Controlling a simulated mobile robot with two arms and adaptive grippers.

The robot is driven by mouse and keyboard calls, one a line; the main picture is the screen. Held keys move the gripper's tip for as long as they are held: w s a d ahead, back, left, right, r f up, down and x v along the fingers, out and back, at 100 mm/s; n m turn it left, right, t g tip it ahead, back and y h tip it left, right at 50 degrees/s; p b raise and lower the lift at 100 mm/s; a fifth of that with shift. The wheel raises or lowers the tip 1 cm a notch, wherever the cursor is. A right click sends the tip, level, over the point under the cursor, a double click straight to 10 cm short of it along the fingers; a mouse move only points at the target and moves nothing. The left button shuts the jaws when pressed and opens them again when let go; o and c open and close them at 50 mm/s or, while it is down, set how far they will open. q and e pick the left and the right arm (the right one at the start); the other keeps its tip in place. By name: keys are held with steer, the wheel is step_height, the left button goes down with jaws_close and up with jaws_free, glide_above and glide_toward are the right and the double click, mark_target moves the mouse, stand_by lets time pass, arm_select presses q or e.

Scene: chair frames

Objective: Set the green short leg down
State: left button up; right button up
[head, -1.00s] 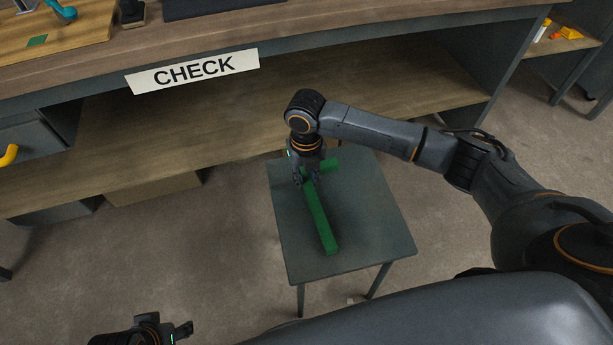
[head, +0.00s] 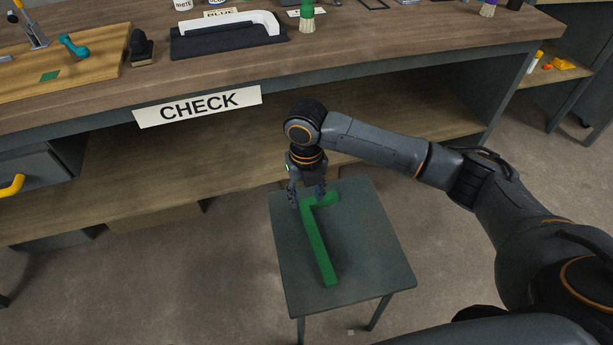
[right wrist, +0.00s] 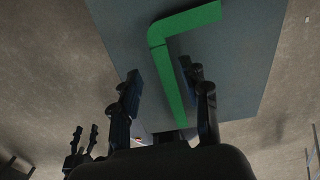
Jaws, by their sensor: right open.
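The green short leg (head: 320,252) is an L-shaped bar lying flat on the small grey table (head: 372,245). Its long arm points toward me and its short arm is at the far end. My right gripper (head: 307,194) is over the corner end, pointing down, open. In the right wrist view its fingertips (right wrist: 165,78) stand apart on either side of the green bar (right wrist: 190,20), with a gap showing. A small dark two-fingered shape at the left of that view may be my left gripper (right wrist: 82,142); its jaws are too small to judge.
The long workbench (head: 390,68) with a CHECK sign (head: 198,106) stands behind the small table, with a lower shelf (head: 200,150). A black tray (head: 228,40) with a white part is on top. The small table is otherwise bare, and floor is free around it.

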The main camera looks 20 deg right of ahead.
arm_select(q)
steer(key=shift+s+f+p, duration=0.15)
steer(key=shift+f+p, duration=0.1)
steer(key=shift+f, duration=0.95)
steer(key=shift+s+f+p, duration=0.15)
steer(key=shift+f+p, duration=0.1)
steer(key=shift+f, duration=0.95)
arm_select(e)
steer(key=shift+r, duration=2.8)
arm_select(q)
steer(key=shift+s, duration=0.1)
arm_select(e)
steer(key=shift+f, duration=0.1)
